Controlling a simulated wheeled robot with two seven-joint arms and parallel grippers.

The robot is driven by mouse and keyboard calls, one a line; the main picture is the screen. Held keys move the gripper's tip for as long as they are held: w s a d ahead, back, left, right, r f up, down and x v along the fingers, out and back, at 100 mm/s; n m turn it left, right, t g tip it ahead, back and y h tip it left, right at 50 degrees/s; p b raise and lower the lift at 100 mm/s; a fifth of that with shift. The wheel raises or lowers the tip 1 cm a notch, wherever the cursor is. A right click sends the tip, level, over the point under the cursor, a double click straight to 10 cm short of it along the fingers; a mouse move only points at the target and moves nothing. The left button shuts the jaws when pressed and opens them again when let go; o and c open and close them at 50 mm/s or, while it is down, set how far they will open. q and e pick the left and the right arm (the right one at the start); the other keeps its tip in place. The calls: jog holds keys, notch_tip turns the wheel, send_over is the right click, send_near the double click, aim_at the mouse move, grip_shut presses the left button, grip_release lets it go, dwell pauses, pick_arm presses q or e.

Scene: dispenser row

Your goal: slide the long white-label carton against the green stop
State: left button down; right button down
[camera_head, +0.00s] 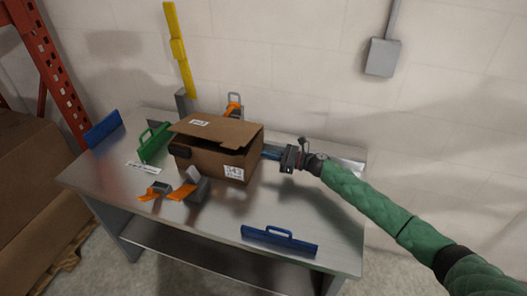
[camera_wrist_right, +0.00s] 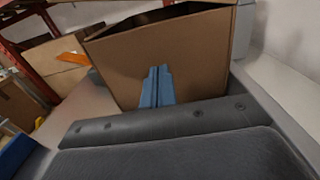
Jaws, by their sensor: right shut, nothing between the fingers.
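The long brown carton (camera_head: 205,157) with white labels stands on the metal table, its top flaps partly open. The green stop (camera_head: 154,141), a plate with a handle, stands to its left with a narrow gap visible between them. My right gripper (camera_head: 268,152) is at the carton's right end, its blue fingers closed together and empty. In the right wrist view the shut fingers (camera_wrist_right: 156,82) point at the carton's plain brown face (camera_wrist_right: 185,60), touching or very close; I cannot tell which. My left gripper is not in view.
Orange-and-grey tape dispensers (camera_head: 190,188) lie in front of the carton, and another orange tool (camera_head: 233,107) is behind it. A blue plate (camera_head: 279,240) stands at the front edge, another blue plate (camera_head: 103,130) at the far left.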

jog(key=shift+w+a+r+p, duration=0.1)
jog(key=shift+a+p, duration=0.1)
jog(key=shift+a, duration=0.15)
jog(key=shift+w+a+p, duration=0.1)
jog(key=shift+a+p, duration=0.05)
jog(key=shift+a, duration=0.15)
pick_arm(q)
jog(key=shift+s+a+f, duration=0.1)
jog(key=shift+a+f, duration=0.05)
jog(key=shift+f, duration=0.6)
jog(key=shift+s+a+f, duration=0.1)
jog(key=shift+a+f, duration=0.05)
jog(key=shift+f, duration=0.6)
pick_arm(e)
jog(key=shift+w+a, duration=0.1)
jog(key=shift+a, duration=0.2)
jog(key=shift+a, duration=0.1)
